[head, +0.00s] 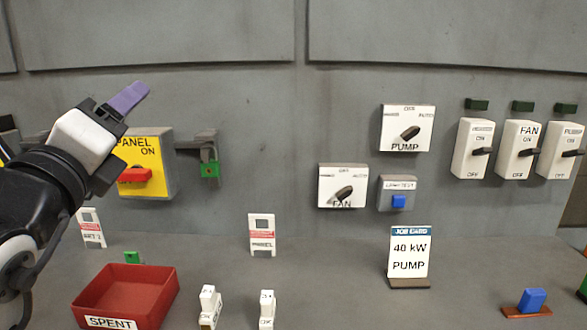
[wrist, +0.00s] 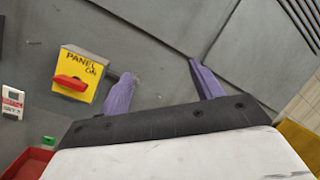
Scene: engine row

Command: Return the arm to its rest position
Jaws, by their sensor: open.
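My gripper (head: 128,97) is at the left of the head view, raised in front of the grey wall and partly over the yellow panel switch. In the wrist view its two purple fingers (wrist: 166,88) stand wide apart with nothing between them. The arm comes in from the left edge of the head view. The yellow panel switch (head: 155,189) has a red handle and reads PANEL ON; it also shows in the wrist view (wrist: 88,66), left of the fingers. I cannot tell from these views where the rest position lies.
A red SPENT tray (head: 165,290) stands below the arm. Two white blocks (head: 208,306) stand right of it. White PUMP (head: 408,128) and FAN (head: 343,186) switches are on the wall. A job card (head: 408,255) stands on the bench. The bench's middle is mostly clear.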

